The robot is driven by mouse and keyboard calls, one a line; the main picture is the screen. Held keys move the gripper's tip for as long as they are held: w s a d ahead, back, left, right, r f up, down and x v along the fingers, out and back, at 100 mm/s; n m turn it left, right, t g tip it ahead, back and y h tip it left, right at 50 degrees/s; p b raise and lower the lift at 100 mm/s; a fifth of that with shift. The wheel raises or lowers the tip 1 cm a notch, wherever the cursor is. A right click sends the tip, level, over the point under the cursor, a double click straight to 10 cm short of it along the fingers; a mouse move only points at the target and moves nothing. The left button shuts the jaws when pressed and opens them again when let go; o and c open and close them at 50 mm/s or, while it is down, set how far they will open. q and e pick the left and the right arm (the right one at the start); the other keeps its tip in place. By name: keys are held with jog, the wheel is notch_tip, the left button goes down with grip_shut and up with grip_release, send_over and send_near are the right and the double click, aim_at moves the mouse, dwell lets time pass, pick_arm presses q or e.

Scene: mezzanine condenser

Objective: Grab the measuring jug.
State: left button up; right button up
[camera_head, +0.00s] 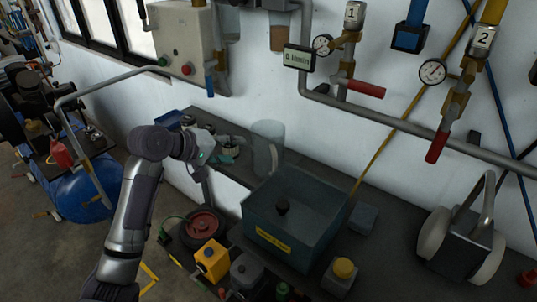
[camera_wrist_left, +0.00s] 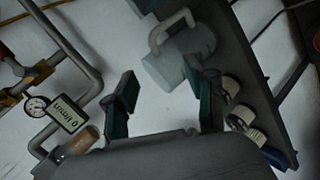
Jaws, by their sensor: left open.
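The measuring jug (camera_head: 266,150) is a pale, see-through vessel standing on the dark bench against the white wall, behind the blue bin. In the left wrist view the jug (camera_wrist_left: 180,62) shows with its light handle, beyond the fingertips and roughly between them. My left gripper (camera_head: 229,146) is just left of the jug in the head view, pointing toward it. In the left wrist view this gripper (camera_wrist_left: 166,100) is open, with its two dark green finger pads apart and nothing between them. My right gripper does not show.
A blue bin (camera_head: 257,222) with a yellow label stands on the bench front, right of my arm. Several small round items (camera_wrist_left: 239,118) sit near the gripper. A grey pipe (camera_head: 385,120) with red-handled valves runs along the wall. A headset-like object (camera_head: 462,245) is far right.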

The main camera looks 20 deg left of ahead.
pick_arm(q)
jog(key=p, duration=0.1)
send_near(270, 153)
jog(key=d, duration=0.3)
jog(key=x, duration=0.1)
jog(key=p+x, duration=0.1)
jog(key=x, duration=0.2)
jog(key=shift+w+d+r, duration=0.1)
jog(key=shift+d+r, duration=0.2)
jog(key=shift+d, duration=0.05)
jog(key=shift+w+d+f, duration=0.2)
jog(key=shift+w+f, duration=0.15)
jog(key=c, duration=1)
jog(key=shift+s, duration=0.15)
grip_shut()
